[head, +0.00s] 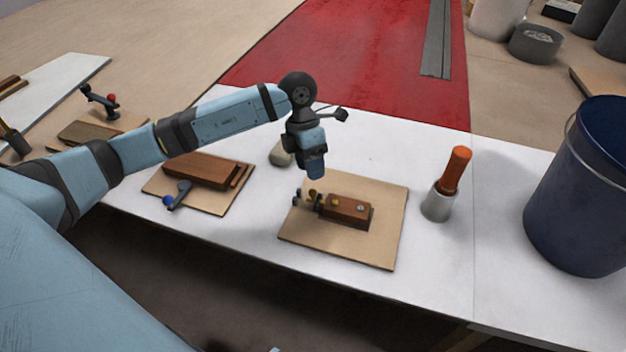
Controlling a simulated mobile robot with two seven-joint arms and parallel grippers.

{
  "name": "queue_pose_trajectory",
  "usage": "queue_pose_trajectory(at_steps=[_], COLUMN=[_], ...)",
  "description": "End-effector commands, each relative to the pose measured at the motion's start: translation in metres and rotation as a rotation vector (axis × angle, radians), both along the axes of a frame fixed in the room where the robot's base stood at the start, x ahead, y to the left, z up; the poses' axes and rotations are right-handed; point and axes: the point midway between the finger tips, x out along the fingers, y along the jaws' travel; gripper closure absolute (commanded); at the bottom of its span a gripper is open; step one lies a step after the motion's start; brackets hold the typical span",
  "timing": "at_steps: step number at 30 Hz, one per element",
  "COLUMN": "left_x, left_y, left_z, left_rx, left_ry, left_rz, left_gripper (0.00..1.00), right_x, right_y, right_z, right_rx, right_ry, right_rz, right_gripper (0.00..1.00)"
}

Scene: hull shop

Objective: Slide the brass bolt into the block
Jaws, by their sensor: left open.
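A reddish-brown wooden block (347,209) lies on a square tan board (388,238) in the middle of the white table. At the block's left end is a small dark metal fitting with a brass piece (312,194), apparently the bolt; how far it reaches into the block is too small to tell. My left gripper (316,174) points down just above and behind that brass piece. It is open with nothing seen between its fingers, and the gap between fingers and brass cannot be judged. My right gripper is out of view.
A second board with a wooden block (200,170) and a blue-knobbed lever (178,194) lies to the left. An orange-handled tool stands in a grey cup (438,204) on the right. A dark blue bucket (582,190) is at the far right. A rounded greenish object (280,154) sits behind the board.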

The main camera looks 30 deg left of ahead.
Motion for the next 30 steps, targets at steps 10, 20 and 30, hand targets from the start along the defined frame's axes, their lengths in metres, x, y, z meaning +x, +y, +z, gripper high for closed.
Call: queue_pose_trajectory(at_steps=[10, 20, 30], left_x=[0.012, 0.014, 0.014], left_y=[0.018, 0.021, 0.021], left_z=[0.065, 0.076, 0.076], left_rx=[0.0, 0.0, 0.0], left_ry=[-0.002, -0.001, -0.001], left_rz=[0.001, 0.0, 0.0], left_gripper=[0.53, 0.53, 0.53], right_x=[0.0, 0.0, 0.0], right_y=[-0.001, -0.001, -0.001], right_z=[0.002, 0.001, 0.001], right_rx=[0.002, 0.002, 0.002], right_ry=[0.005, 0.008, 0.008], right_rz=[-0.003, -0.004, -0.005], right_gripper=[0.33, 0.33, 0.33])
